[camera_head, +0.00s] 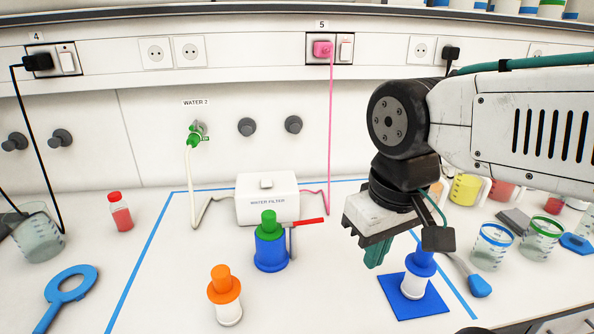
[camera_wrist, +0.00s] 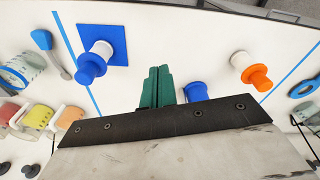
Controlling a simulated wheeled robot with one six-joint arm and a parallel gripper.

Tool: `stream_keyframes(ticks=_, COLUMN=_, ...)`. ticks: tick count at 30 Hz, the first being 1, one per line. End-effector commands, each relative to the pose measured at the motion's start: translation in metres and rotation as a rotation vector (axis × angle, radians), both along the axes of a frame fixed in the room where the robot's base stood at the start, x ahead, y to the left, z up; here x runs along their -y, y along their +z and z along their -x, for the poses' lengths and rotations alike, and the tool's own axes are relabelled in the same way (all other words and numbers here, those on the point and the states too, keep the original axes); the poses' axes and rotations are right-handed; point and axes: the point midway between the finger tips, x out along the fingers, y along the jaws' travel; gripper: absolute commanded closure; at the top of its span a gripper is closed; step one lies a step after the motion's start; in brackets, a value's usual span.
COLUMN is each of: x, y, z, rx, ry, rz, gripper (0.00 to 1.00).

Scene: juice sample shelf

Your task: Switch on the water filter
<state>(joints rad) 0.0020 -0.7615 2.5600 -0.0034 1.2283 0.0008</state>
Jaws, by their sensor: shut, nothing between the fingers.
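The white water filter box (camera_head: 267,208), labelled WATER FILTER, stands at the back of the counter inside blue tape lines. Whether the switch is on I cannot tell. My gripper (camera_head: 376,252) is shut and empty, with green fingers, right of the filter and above the counter, touching nothing visible. Its fingers also show in the wrist view (camera_wrist: 157,86).
An orange-capped bottle (camera_head: 226,300) is nearer. A blue-capped bottle (camera_head: 414,284) stands on a blue mat (camera_head: 433,303) near my gripper. Beakers (camera_head: 492,245) stand right; the WATER 2 tap (camera_head: 196,133) is on the wall.

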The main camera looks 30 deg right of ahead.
Motion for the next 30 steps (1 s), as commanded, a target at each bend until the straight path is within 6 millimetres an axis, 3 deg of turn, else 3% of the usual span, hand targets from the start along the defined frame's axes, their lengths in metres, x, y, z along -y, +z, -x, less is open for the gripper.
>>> stream_keyframes(ticks=9, x=0.0, y=0.0, z=-0.001, rx=0.001, ry=-0.001, rz=0.002, gripper=1.0)
stream_keyframes(ticks=13, x=0.003, y=0.008, z=-0.024, rx=0.029, ry=-0.033, rz=0.031, gripper=1.0)
stream_keyframes(ticks=17, x=0.007, y=0.027, z=-0.084, rx=0.117, ry=-0.114, rz=0.09, gripper=1.0)
stream_keyframes(ticks=24, x=-0.016, y=0.058, z=-0.227, rx=0.363, ry=-0.249, rz=0.132, gripper=1.0)
stream_keyframes(ticks=27, x=-0.033, y=0.064, z=-0.271, rx=0.444, ry=-0.277, rz=0.115, gripper=1.0)
stream_keyframes(ticks=30, x=-0.046, y=0.066, z=-0.299, rx=0.495, ry=-0.292, rz=0.096, gripper=1.0)
